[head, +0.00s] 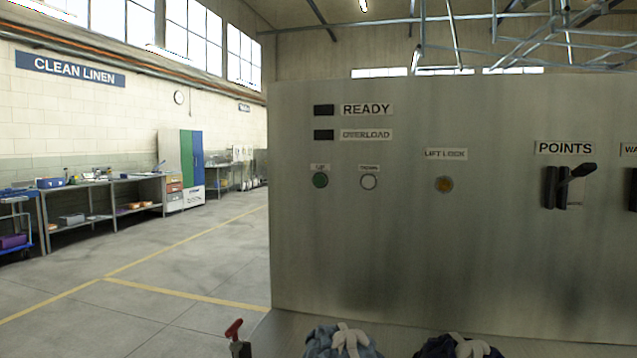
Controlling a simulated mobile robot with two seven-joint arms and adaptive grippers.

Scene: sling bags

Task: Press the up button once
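The up button (320,180) is a round green button under a small "UP" label, on the left part of a grey metal panel (450,250). A round pale button (369,182), with a small label that seems to read "DOWN", is just right of it. Nothing covers the up button. Neither of my grippers shows in the head view.
Dark windows beside "READY" (324,110) and "OVERLOAD" (324,135) look unlit. An amber "LIFT LOCK" button (444,184) and a "POINTS" lever (568,185) are further right. A red-handled lever (234,329) and two tied bags (318,342) (435,347) are below. Floor at left is open.

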